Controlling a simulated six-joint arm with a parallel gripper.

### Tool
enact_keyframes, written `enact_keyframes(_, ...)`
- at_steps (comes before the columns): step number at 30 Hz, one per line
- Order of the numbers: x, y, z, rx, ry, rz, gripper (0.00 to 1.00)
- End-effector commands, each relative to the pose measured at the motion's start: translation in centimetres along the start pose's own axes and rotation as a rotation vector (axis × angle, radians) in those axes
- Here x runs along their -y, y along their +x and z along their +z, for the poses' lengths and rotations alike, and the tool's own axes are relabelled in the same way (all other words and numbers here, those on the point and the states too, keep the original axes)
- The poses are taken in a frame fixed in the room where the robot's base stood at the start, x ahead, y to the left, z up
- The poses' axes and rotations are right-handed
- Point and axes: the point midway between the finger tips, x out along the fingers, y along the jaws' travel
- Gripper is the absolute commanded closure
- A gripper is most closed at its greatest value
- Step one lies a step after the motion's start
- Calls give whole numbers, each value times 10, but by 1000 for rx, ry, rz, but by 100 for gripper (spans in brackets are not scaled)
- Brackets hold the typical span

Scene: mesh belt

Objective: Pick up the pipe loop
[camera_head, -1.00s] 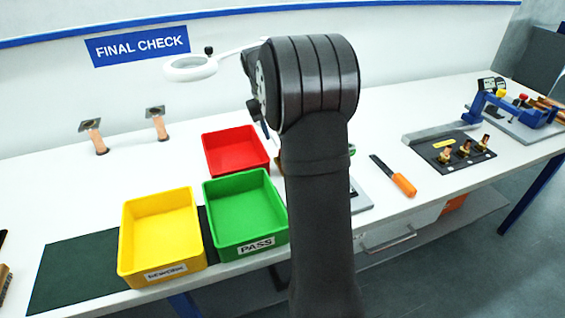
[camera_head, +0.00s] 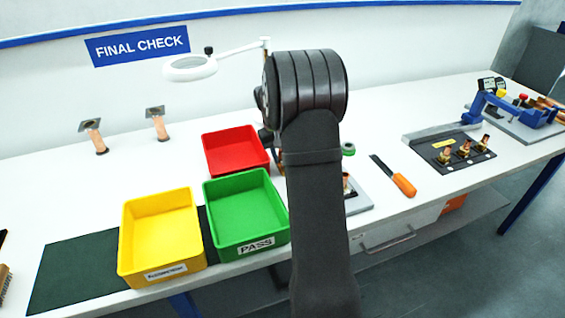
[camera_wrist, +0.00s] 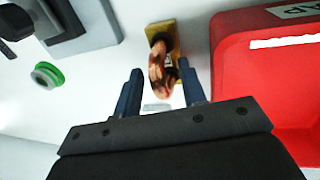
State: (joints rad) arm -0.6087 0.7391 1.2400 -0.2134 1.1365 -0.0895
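The pipe loop (camera_wrist: 156,66), a bent copper tube, shows in the wrist view at a brass-coloured piece (camera_wrist: 168,36) on the white table. My gripper (camera_wrist: 161,74) is open, with its two dark blue fingers apart. The loop appears in the gap between the fingertips, nearer the left finger; I cannot tell how far beyond the tips it is. No contact is visible. In the head view my own arm hides the gripper and most of the place where the loop is.
A red bin (camera_wrist: 232,68) stands close to the right finger in the wrist view. A green-rimmed roll (camera_wrist: 46,74) and a grey fixture (camera_wrist: 92,38) are to the left. The head view also shows green (camera_head: 214,240) and yellow (camera_head: 128,262) bins and a magnifier lamp (camera_head: 190,70).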

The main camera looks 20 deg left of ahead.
Motion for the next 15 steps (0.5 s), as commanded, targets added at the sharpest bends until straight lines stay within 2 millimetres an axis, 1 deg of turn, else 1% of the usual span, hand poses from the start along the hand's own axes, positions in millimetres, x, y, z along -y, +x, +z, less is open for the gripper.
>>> enact_keyframes(2, 0, 0, 0, 0, 0, 0, 62)
enact_keyframes(3, 0, 0, 0, 0, 0, 0, 64)
enact_keyframes(5, 0, -1, 0, 0, 0, 0, 76)
enact_keyframes(6, 0, -1, 0, 0, 0, 0, 84)
enact_keyframes(8, 0, -1, 0, 0, 0, 0, 96)
enact_keyframes(9, 0, -1, 0, 0, 0, 0, 100)
enact_keyframes(15, 0, -2, 0, -2, 1, 0, 100)
